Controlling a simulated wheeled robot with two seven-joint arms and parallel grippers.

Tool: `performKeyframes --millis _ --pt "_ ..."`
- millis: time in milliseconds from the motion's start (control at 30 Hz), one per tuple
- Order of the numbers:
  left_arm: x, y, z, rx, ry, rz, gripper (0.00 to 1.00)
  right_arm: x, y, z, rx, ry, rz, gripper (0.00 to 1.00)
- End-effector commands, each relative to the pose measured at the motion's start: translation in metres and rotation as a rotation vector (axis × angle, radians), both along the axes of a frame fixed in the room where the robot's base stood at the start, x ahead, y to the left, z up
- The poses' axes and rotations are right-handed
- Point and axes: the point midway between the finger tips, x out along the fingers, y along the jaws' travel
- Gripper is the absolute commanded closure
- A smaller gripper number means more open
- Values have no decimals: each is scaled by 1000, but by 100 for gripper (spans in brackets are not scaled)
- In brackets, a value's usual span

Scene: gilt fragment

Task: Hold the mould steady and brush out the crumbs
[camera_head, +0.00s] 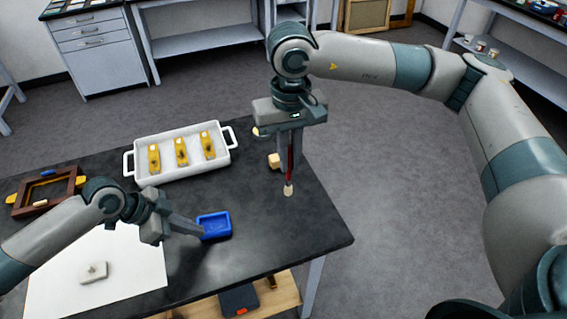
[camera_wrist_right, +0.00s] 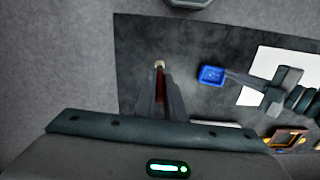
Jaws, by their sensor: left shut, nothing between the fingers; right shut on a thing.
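The blue mould (camera_head: 216,224) lies on the dark table, right of its middle; it also shows in the right wrist view (camera_wrist_right: 211,75). My left gripper (camera_head: 199,231) is shut and empty, its tips at the mould's left edge; I cannot tell whether they press on it. My right gripper (camera_head: 290,160) is shut on a brush (camera_head: 289,186) with a dark red handle and a pale tip pointing down. The brush also shows in the right wrist view (camera_wrist_right: 160,68). It is right of and behind the mould, apart from it. Crumbs in the mould are too small to make out.
A white tray (camera_head: 139,172) with several yellow pieces stands at the back. A pale block (camera_head: 274,160) is beside my right gripper. A white sheet (camera_head: 135,270) with a pale piece (camera_head: 94,272) lies front left, a brown frame (camera_head: 20,205) far left. Table is clear between mould and brush.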

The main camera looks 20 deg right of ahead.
Motion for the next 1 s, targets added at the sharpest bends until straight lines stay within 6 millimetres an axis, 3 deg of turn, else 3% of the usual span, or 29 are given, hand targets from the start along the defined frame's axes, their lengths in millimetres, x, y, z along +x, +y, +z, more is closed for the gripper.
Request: performKeyframes --millis 167,600,800,1000 --pt "-3 1 -5 6 7 -1 100 15 34 -10 5 6 -132 100" --pt "-3 1 -5 6 7 -1 100 49 146 -43 -1 6 -605 100" --pt "-2 2 -5 7 7 -1 100 54 168 -50 -4 -1 -711 100" --pt "-2 2 -5 7 7 -1 100 54 172 -51 -3 -3 -728 100"
